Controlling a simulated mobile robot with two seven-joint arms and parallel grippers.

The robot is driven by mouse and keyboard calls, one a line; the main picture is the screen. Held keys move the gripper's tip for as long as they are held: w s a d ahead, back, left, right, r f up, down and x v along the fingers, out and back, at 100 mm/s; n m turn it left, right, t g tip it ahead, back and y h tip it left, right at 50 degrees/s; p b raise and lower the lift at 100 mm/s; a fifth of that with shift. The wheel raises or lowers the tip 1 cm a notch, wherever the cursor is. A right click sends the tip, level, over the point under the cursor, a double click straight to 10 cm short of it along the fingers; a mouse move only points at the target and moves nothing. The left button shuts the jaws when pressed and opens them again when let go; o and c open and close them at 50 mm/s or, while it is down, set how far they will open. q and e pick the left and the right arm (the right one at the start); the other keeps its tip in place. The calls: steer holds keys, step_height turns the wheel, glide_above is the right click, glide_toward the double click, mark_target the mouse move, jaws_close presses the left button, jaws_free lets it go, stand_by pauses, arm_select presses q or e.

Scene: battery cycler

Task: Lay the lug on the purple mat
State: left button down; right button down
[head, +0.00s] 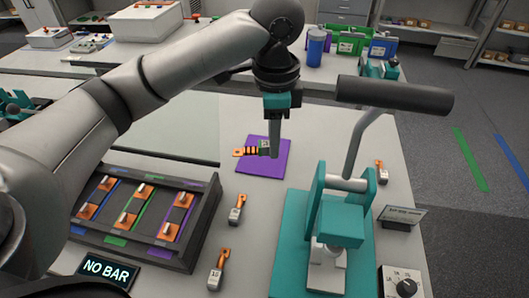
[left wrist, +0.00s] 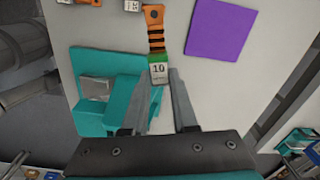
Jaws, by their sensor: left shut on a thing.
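The lug (head: 246,151) is orange with black bands, a green band and a grip end. My left gripper (head: 270,150) is shut on that grip end and holds the lug roughly level above the bench. In the left wrist view the lug (left wrist: 155,38) points away from the fingers (left wrist: 165,80), and its white label reads 10. The purple mat (head: 265,169) lies flat on the bench; in the head view the lug overlaps its upper left part. In the left wrist view the mat (left wrist: 224,30) lies to the right of the lug, apart in the picture. My right gripper is not in view.
A teal press (head: 340,220) with a long dark handle (head: 395,96) stands right of the mat. A dark sorting tray (head: 150,210) with several lugs is at the left. Loose lugs (head: 237,209) lie in front of the mat. A NO BAR sign (head: 107,270) stands front left.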

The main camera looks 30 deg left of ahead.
arm_select(q)
steer(key=w+r+m, duration=0.1)
steer(key=w+m, duration=0.1)
steer(key=m, duration=0.4)
step_height(320, 180, up, 3)
steer(key=m+p, duration=0.2)
steer(key=m, duration=1.2)
glide_above(271, 173)
steer(key=shift+m, duration=0.3)
step_height(271, 173, down, 20)
steer(key=b, duration=0.3)
steer(key=shift+f, duration=0.2)
steer(key=c, duration=0.7)
jaws_free()
step_height(271, 173, up, 12)
steer(key=p, duration=0.2)
steer(key=shift+r, duration=0.2)
